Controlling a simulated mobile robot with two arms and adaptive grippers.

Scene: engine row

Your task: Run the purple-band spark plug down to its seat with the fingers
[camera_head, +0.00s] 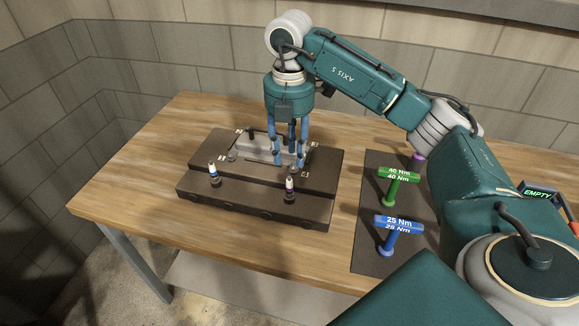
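A small plug with a pink-purple band (289,187) stands upright in the front step of the dark engine fixture (250,204), on the right. A blue-band plug (214,174) stands upright in the same step, on the left. My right gripper (291,162) points straight down over the right end of the grey metal block (255,149), behind the pink-purple plug. Its blue fingers are a little apart at the tips. Whether they close on something small there is too fine to tell. My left gripper is not in view.
On a dark mat (372,245) to the right stand a green T-handle tool marked 40 Nm (391,190), a blue one marked 25 Nm (392,232) and a purple-topped one partly behind my arm. A display reading EMPTY (539,192) is at far right. The table's left side is clear.

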